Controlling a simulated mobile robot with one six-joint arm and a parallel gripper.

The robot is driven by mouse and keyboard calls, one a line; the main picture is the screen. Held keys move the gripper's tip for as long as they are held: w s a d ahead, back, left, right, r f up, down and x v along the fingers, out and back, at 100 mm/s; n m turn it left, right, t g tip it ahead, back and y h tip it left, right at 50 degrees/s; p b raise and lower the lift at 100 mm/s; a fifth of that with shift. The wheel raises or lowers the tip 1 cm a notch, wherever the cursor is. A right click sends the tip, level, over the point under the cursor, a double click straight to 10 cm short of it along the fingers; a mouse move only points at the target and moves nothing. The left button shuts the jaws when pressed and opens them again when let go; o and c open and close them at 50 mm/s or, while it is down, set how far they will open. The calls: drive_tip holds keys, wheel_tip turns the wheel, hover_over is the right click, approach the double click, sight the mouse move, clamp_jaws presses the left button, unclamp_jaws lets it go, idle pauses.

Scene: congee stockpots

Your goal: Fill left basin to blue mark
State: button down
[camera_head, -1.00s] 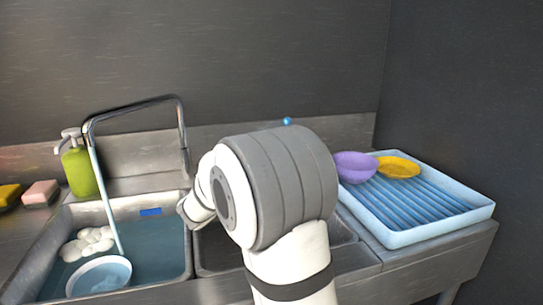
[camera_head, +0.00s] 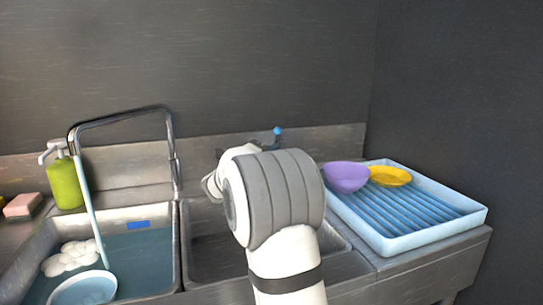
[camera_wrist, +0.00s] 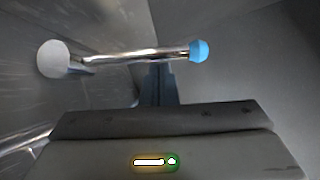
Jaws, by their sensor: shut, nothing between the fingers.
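The left basin (camera_head: 178,262) holds bluish water (camera_head: 140,262). A thin stream (camera_head: 88,205) runs into it from the curved faucet (camera_head: 120,118). The blue mark (camera_head: 138,225) on the basin's back wall is visible, with the water surface close to its lower edge. A metal lever with a blue tip (camera_head: 277,131) sticks out behind my arm; in the wrist view the lever (camera_wrist: 130,57) lies across the picture, its blue tip (camera_wrist: 199,50) to the right. My gripper (camera_wrist: 158,85) is shut and empty, its fingers pointing at the lever; contact cannot be told. The arm mostly hides it in the head view.
White foam (camera_head: 70,258) and a pale bowl (camera_head: 85,289) sit in the left basin. A green soap bottle (camera_head: 65,183) and pink sponge (camera_head: 23,205) stand left. The right basin (camera_head: 205,250) is partly hidden by my arm. A drying rack (camera_head: 470,222) holds purple (camera_head: 346,177) and yellow (camera_head: 391,176) bowls.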

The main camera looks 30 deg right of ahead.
drive_tip(key=shift+r, duration=0.1)
drive_tip(key=w+n+p, duration=0.1)
drive_tip(key=p, duration=0.4)
drive_tip(key=w+r+n+y+p, duration=0.1)
drive_tip(key=p, duration=0.5)
drive_tip(key=w+n+y+p, duration=0.1)
drive_tip(key=p, duration=0.4)
drive_tip(key=shift+w+d+r+n+p, duration=0.2)
drive_tip(key=shift+d+r+n+p, duration=0.1)
drive_tip(key=shift+p, duration=0.1)
drive_tip(key=shift+s, duration=0.1)
drive_tip(key=s, duration=0.1)
drive_tip(key=s+a, duration=0.1)
drive_tip(key=s+p, duration=0.1)
drive_tip(key=shift+s+a+r, duration=0.1)
drive_tip(key=shift+a, duration=0.15)
drive_tip(key=v, duration=1)
drive_tip(key=shift+s, duration=0.1)
